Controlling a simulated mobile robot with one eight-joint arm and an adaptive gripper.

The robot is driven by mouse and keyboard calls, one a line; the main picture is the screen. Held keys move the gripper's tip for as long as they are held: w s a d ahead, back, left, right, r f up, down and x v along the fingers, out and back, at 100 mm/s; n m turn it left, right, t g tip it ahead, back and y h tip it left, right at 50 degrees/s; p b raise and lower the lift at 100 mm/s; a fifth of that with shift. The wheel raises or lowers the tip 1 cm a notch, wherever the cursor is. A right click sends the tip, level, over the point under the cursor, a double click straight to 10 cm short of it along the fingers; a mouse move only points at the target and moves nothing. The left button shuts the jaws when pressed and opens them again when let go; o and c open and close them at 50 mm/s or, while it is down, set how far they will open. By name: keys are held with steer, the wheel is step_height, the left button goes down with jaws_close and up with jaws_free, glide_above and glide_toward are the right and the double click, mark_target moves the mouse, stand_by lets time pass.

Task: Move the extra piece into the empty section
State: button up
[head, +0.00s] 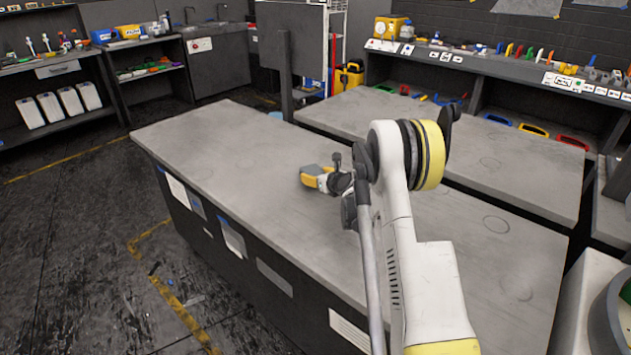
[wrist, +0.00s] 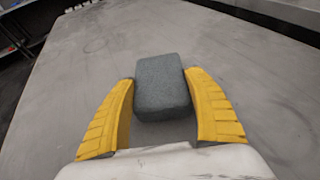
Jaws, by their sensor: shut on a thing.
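A dark grey rectangular block (wrist: 162,82) with a rough, foam-like surface sits between the two yellow fingers of my gripper (wrist: 162,95) in the wrist view. The fingers press on its left and right sides. In the head view the grey block (head: 311,169) shows at the tip of my gripper (head: 306,176), over the near grey table (head: 215,150). I cannot tell whether the block touches the table top. No divided container or empty section can be made out for certain.
The near table top is otherwise clear. A second grey table (head: 520,165) stands behind it, with a narrow gap between. A dark upright panel (head: 292,40) rises at the back. Shelves (head: 480,65) with coloured tools and red, yellow and blue bins line the back wall.

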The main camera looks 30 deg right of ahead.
steer(key=shift+f, duration=0.35)
steer(key=o, duration=0.8)
steer(key=shift+f, duration=0.1)
steer(key=o, duration=0.4)
steer(key=shift+o, duration=0.2)
